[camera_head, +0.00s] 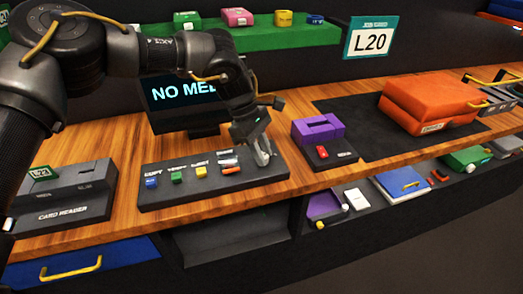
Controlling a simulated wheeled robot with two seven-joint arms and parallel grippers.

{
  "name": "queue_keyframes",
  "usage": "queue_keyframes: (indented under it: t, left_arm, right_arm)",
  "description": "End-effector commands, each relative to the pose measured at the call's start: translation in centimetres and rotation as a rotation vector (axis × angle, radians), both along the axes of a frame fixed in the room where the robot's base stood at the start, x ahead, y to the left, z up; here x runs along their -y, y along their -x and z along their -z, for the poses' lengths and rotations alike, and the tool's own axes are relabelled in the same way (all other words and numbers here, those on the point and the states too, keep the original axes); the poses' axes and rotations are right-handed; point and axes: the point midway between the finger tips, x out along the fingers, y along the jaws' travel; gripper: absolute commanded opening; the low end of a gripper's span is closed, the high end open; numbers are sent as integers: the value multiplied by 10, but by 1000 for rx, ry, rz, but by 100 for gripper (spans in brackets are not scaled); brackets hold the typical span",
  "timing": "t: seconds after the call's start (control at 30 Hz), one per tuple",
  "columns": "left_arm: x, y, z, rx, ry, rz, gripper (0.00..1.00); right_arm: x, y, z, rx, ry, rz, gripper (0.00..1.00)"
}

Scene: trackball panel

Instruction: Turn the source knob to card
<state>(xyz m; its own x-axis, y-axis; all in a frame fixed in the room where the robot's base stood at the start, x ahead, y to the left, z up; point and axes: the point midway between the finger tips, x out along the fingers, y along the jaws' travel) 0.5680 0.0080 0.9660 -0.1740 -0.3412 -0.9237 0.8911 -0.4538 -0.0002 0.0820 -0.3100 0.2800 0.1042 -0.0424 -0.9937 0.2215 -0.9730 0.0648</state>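A dark sloped panel (195,193) lies on the wooden counter, with a blue button (152,182), a green button (176,177), a yellow button (201,173) and a small orange-red and white control (230,166) in a row. Small labels stand above them, too small to read surely. My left gripper (263,156) points down at the right end of the panel, close to its surface. Its fingers are small and partly overlapped, so their opening and any contact are unclear. I cannot make out the source knob; the gripper may cover it. My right gripper is out of view.
A screen (165,95) behind my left arm reads "NO MED", the rest covered. A grey card reader (60,205) stands left, a purple device (318,131) right of the panel. Orange boxes (430,100) lie on a dark mat (350,120). A lower shelf holds small items.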

Motion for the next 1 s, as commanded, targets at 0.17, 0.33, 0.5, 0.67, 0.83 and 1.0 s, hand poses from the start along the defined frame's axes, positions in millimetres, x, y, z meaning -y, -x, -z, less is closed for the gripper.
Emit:
queue_keyframes:
  t: [0.17, 0.33, 0.5, 0.67, 0.83, 1.0]
  left_arm:
    - [0, 0, 0, -1, 0, -2, 2]
    - [-1, 0, 0, 0, -1, -27, 2]
    - [-1, 0, 1, 0, 0, -102, 2]
    - [-1, 1, 2, -1, 2, -221, 2]
    - [-1, 2, 2, -1, 3, -379, 2]
    - [-1, 3, 2, -1, 2, -540, 2]
  right_arm:
    - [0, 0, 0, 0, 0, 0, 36]
    - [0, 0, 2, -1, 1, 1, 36]
    - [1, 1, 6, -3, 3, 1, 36]
    - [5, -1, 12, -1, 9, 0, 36]
    - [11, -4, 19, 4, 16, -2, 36]
    - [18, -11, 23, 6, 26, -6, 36]
